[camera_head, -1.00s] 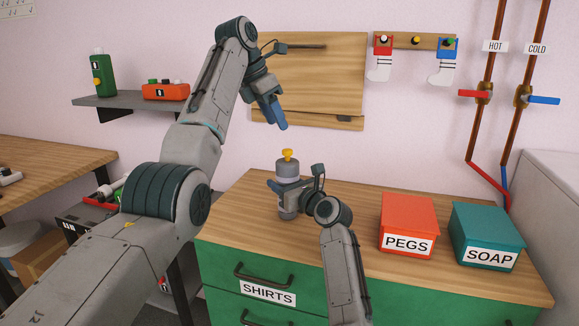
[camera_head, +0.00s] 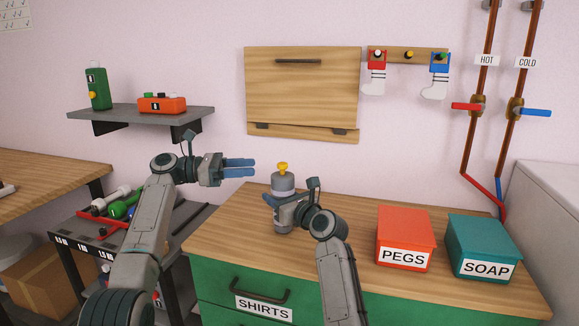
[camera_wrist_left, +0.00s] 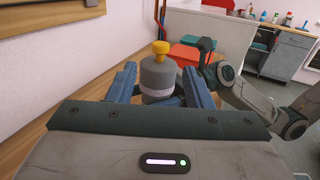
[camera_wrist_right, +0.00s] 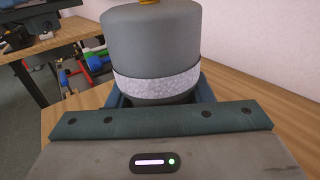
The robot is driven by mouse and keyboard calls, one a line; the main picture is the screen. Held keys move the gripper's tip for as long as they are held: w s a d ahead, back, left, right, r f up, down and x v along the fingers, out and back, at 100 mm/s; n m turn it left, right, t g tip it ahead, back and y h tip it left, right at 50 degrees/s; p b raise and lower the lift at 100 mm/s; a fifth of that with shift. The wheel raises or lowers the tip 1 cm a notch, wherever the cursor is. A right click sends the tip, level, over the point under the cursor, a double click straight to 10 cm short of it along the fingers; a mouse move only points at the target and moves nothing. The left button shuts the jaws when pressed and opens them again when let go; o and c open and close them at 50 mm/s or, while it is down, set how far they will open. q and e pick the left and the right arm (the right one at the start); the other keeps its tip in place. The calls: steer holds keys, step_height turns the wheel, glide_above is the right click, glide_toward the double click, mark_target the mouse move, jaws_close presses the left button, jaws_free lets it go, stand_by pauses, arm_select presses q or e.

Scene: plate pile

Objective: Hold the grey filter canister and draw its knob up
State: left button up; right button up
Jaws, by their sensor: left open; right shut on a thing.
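The grey filter canister (camera_head: 283,184) stands upright on the wooden top of the green cabinet, with a light band around its middle. Its yellow knob (camera_head: 282,168) sits on top. My right gripper (camera_head: 276,203) is shut on the canister's body, and the right wrist view shows the canister (camera_wrist_right: 152,45) between its fingers. My left gripper (camera_head: 240,168) is open and empty, to the left of the knob at about its height, with fingers pointing right toward it. In the left wrist view the knob (camera_wrist_left: 160,50) and canister show beyond and between the open fingers.
An orange PEGS box (camera_head: 405,236) and a teal SOAP box (camera_head: 484,247) stand on the cabinet top (camera_head: 340,215) to the right. A wooden panel (camera_head: 303,90) hangs on the wall behind. A shelf (camera_head: 140,112) is at the left.

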mark_target(290, 174)
arm_select(q)
steer(key=d, duration=0.7)
steer(key=w+d, duration=0.1)
steer(key=d, duration=0.3)
steer(key=shift+d, duration=0.35)
steer(key=shift+c, duration=0.5)
